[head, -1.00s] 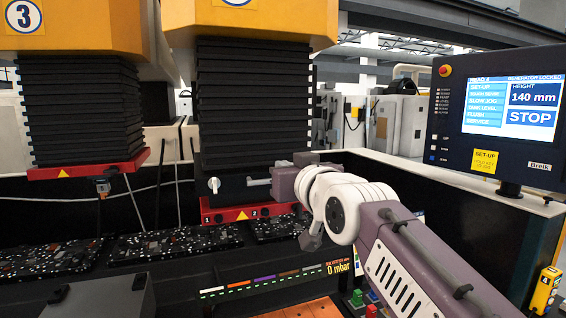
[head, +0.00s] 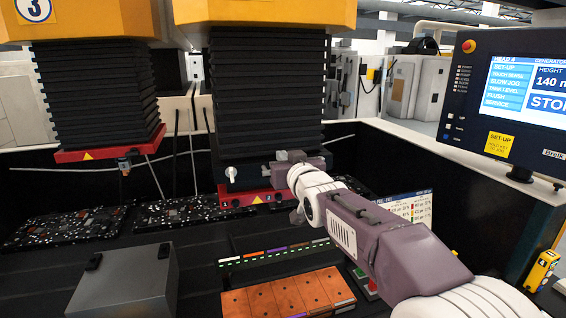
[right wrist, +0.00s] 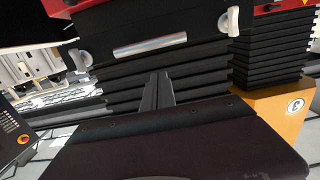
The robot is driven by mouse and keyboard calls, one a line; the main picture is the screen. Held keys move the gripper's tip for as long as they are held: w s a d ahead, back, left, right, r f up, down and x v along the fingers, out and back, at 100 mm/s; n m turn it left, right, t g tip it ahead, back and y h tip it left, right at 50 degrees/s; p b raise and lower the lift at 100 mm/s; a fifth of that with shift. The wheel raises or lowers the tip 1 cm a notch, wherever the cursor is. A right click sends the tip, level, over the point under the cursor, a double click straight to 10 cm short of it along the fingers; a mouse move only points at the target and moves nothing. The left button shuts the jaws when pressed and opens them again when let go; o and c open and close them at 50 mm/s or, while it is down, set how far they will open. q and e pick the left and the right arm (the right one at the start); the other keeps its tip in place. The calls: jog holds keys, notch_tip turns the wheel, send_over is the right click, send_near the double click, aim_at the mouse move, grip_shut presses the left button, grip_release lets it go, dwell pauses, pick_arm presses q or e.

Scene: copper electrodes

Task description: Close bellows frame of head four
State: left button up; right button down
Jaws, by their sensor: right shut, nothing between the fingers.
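The head on the right in the head view has black pleated bellows (head: 266,95) under a yellow housing. At their foot is the dark bellows frame (head: 256,168), directly above a red plate (head: 236,199). The frame has a white latch (head: 231,173). In the right wrist view, upside down, the frame (right wrist: 200,35) shows a silver handle bar (right wrist: 150,44) between two white latches (right wrist: 229,20). My right gripper (head: 277,167) is at the front of the frame and partly hides it. Its fingers (right wrist: 160,78) are shut and empty, apart from the bar in the picture. My left gripper is not in view.
The head marked 3 (head: 95,95) hangs to the left. A control panel (head: 515,90) stands at the right. A grey box (head: 125,282) and an orange plate (head: 285,297) lie in front. Dark speckled slabs (head: 175,212) lie below the heads.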

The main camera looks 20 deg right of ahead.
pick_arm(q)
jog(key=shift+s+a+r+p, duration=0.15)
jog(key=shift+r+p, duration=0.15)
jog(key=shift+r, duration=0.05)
pick_arm(e)
jog(key=f, duration=0.3)
jog(key=shift+a, duration=0.2)
jog(key=shift+w+d, duration=0.1)
